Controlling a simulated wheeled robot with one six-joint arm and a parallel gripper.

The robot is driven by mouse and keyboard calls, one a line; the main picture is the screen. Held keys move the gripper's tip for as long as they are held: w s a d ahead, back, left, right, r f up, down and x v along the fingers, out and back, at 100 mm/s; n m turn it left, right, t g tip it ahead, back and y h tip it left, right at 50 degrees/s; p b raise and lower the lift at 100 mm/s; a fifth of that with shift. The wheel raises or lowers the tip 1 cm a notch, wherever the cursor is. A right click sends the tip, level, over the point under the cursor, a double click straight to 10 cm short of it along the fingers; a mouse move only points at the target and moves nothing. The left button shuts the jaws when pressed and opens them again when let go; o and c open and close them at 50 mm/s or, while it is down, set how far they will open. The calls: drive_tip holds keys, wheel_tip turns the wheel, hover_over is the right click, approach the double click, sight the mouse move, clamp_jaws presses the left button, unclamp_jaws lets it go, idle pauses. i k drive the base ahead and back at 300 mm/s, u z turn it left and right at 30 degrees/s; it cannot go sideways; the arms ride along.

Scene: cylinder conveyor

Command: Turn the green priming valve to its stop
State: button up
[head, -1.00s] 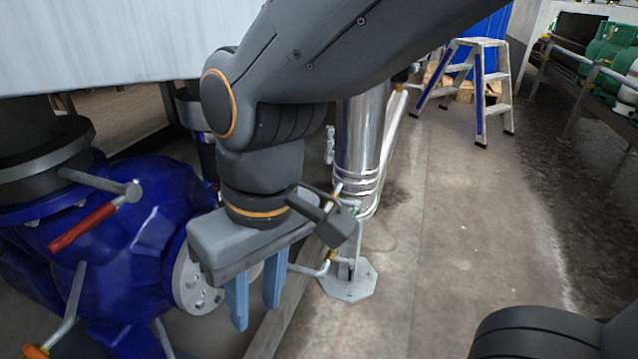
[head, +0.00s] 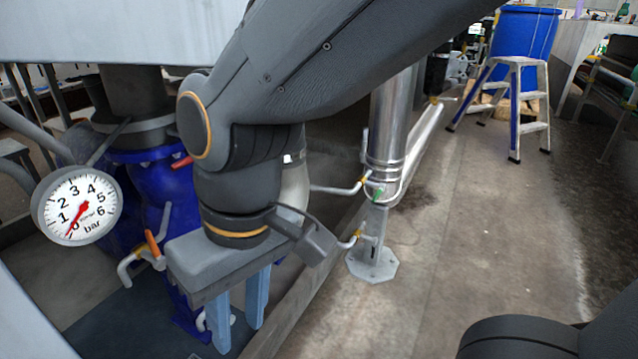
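A small green handle (head: 377,195) shows on thin pipework at the foot of a shiny metal column, right of my arm in the head view. It looks like the green valve, but it is small and its exact angle is hard to tell. My gripper (head: 239,336) points down at the lower left of the green handle, well apart from it. Its two light blue fingers stand apart with nothing visible between them. My arm and gripper hide part of the pump area behind them.
A pressure gauge (head: 77,206) reads near 0 bar at the left. An orange-handled valve (head: 153,244) and blue pump body (head: 170,190) are behind my gripper. The shiny column (head: 388,125) stands on a foot plate (head: 371,265).

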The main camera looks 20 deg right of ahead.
sight(381, 186)
drive_tip(key=u, duration=0.05)
drive_tip(key=k, duration=0.75)
drive_tip(key=z, duration=0.8)
drive_tip(key=i, duration=0.5)
drive_tip(key=z, duration=0.05)
